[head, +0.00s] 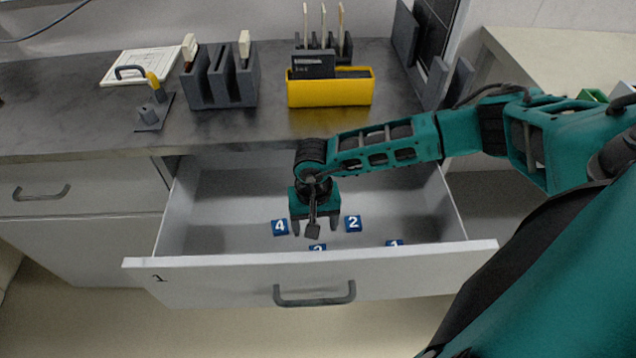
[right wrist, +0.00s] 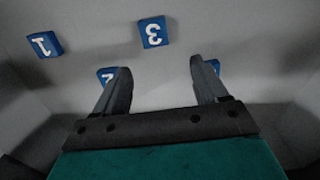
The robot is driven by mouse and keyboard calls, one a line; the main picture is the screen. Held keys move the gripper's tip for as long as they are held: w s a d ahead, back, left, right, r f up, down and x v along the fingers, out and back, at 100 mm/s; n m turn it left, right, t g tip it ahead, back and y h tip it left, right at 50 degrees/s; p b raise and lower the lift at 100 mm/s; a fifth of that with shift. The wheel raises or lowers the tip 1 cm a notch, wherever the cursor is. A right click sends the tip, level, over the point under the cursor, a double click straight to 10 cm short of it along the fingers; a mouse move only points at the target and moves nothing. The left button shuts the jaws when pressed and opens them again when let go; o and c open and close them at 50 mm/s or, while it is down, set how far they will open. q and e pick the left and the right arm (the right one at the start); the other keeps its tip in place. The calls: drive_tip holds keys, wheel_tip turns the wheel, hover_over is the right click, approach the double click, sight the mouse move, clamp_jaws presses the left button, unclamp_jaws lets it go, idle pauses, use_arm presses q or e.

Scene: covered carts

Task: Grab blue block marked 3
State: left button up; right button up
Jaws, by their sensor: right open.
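The blue block marked 3 (head: 317,249) lies on the floor of the open drawer, close behind its front panel, which hides its lower part in the head view. In the right wrist view the block marked 3 (right wrist: 153,32) shows whole, ahead of the fingertips and between their lines. My right gripper (head: 315,229) points down into the drawer, open and empty, behind that block and apart from it. The right wrist view shows the same open fingers (right wrist: 159,66). My left gripper is out of view.
Blue blocks marked 4 (head: 280,227), 2 (head: 353,224) and 1 (head: 394,243) lie around it. The drawer front (head: 220,277) and side walls bound the space. A yellow bin (head: 330,93) and dark holders (head: 222,82) stand on the counter behind.

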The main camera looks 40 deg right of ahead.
sight(317, 244)
drive_tip(key=f, duration=0.7)
drive_tip(key=shift+s+d+f, duration=0.2)
drive_tip(key=shift+s, duration=0.05)
drive_tip(key=shift+c, duration=0.3)
drive_tip(key=c, duration=1.1)
